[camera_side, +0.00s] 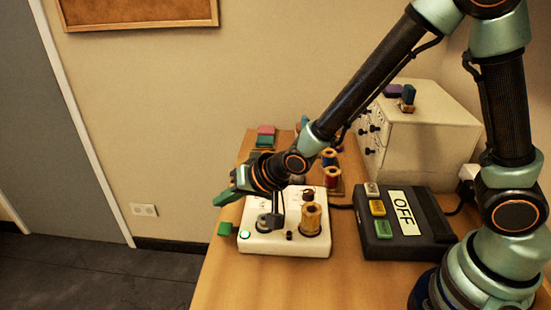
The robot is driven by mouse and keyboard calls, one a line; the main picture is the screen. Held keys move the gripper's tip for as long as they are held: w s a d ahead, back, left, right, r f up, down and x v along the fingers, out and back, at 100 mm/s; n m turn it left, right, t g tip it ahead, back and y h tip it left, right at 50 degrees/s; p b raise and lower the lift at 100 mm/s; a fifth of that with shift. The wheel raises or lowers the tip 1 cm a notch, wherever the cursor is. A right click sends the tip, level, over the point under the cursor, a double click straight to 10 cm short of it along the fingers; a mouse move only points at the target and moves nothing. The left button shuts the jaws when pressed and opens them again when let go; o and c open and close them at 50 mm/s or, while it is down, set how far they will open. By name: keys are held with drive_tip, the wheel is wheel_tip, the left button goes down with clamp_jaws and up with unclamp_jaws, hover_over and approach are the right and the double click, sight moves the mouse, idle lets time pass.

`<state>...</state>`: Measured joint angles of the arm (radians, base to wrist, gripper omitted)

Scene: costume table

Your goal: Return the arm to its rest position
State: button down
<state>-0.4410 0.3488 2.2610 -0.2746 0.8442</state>
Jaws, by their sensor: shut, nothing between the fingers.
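My gripper (226,198) is at the end of the outstretched arm, at the left edge of the table. It is shut with nothing held. It hangs in the air by the left side of a white device (268,247), near its back. My wrist passes over the device's back edge and hides part of it. The arm is not folded in; it reaches from its base at the lower right across to the left.
A black box marked OFF (403,208) stands to the right. A white drawer cabinet (433,135), thread spools (332,177) and coloured blocks are behind.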

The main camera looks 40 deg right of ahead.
drive_tip(key=s+d+r+n+g+h, duration=0.15)
drive_tip(key=s+d+r, duration=0.25)
drive_tip(key=d+r, duration=0.7)
drive_tip(key=s+d+r+n+g+h, duration=0.1)
drive_tip(key=s+d+r+n+h, duration=0.1)
drive_tip(key=s+d, duration=0.7)
drive_tip(key=shift+s+d+r+n, duration=0.25)
drive_tip(key=shift+s+r+n, duration=0.3)
drive_tip(key=shift+s+r, duration=0.4)
idle(4.1)
